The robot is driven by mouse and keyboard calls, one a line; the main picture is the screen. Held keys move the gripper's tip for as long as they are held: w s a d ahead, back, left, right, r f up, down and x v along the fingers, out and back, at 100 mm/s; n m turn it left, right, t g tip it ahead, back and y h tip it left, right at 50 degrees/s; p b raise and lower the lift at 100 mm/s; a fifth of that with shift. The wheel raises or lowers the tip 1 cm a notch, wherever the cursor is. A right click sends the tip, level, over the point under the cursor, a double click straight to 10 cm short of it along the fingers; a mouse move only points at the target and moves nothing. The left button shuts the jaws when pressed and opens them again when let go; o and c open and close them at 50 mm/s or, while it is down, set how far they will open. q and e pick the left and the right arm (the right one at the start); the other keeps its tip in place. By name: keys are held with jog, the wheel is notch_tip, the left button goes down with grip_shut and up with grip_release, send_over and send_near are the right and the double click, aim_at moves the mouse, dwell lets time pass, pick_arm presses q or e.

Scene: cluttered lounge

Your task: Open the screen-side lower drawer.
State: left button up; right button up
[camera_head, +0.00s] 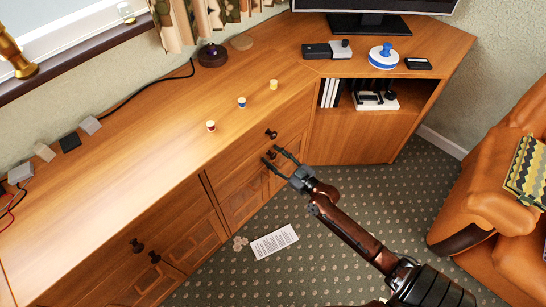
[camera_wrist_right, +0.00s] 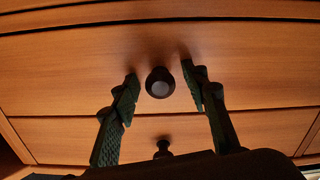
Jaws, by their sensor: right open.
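The screen-side lower drawer (camera_wrist_right: 70,80) is shut in the wooden cabinet (camera_head: 140,140). Its dark round knob (camera_wrist_right: 160,83) stands between the spread fingers of my right gripper (camera_head: 271,154), with gaps on both sides. The fingertips are close to the drawer front. The upper drawer's knob (camera_head: 271,134) stands just above the gripper in the head view. In the right wrist view, which looks upside down, that upper knob (camera_wrist_right: 163,148) shows at the bottom, partly hidden by my gripper. My left gripper is out of view.
A second pair of knobs (camera_head: 137,246) is further left on the cabinet. A paper sheet (camera_head: 274,241) lies on the carpet below the drawers. An orange armchair (camera_head: 480,210) stands at the right. Open carpet lies between it and the cabinet. Small items stand on the top.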

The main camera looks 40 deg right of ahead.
grip_shut()
dwell(0.5)
